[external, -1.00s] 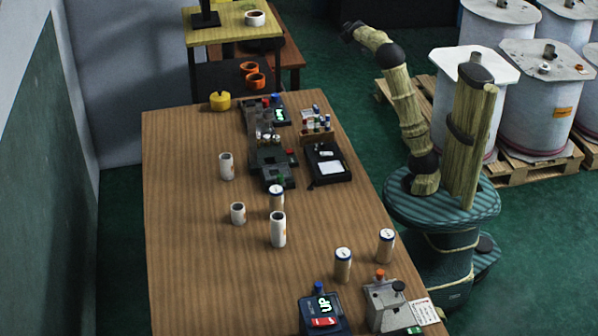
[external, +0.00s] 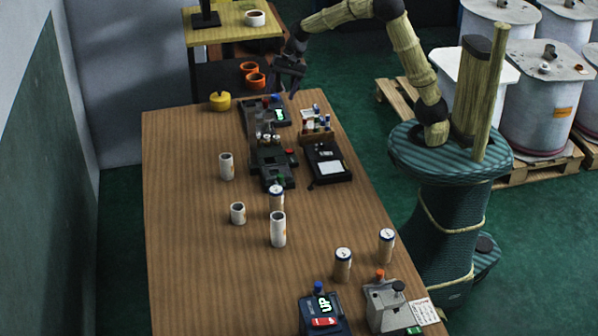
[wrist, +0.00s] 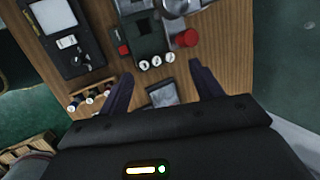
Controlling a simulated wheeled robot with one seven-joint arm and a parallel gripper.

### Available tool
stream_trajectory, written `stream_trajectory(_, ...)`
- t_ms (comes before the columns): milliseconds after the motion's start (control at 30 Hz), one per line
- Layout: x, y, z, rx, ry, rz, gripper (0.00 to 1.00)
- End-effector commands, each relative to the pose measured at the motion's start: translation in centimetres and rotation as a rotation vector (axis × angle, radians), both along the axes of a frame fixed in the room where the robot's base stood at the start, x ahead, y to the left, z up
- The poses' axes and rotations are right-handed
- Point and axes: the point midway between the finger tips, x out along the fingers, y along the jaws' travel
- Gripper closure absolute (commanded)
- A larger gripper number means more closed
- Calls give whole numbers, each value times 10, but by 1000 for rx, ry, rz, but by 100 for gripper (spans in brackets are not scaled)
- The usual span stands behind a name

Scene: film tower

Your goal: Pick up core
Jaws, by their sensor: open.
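Several pale cylinders that look like cores stand on the wooden table in the external view. Three show dark open tops: one at the left (external: 226,166), a short one (external: 237,213) and a taller one (external: 278,230). Others have pale capped tops: one behind the taller tube (external: 276,199) and two near the front right (external: 343,265) (external: 386,246). I cannot tell which one is the core meant. My gripper (external: 290,80) is open and empty, above the far end of the table. Its fingers (wrist: 160,88) are spread in the wrist view, with no cylinder between them.
Dark machines (external: 268,160) stand in the table's far middle, with a rack of small bottles (external: 316,124) and a black tray (external: 328,164) beside them. A yellow pot (external: 220,101) is at the far edge. Front boxes (external: 322,314) (external: 386,305) crowd the near end. The left side is clear.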

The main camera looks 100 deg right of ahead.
Motion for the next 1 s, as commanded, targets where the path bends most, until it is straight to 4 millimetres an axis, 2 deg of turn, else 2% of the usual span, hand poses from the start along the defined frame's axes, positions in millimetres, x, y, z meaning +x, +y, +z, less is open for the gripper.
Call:
stream_trajectory(33,4,21,11,49,8,6,35)
stream_trajectory(67,5,33,14,79,15,8,35)
stream_trajectory(100,8,51,17,126,24,11,35)
stream_trajectory(200,13,88,18,234,39,13,35)
stream_trajectory(633,46,179,-21,588,-8,-37,35)
stream_trajectory(800,64,220,-41,780,-41,-119,35)
stream_trajectory(1000,81,252,-63,958,-73,-250,35)
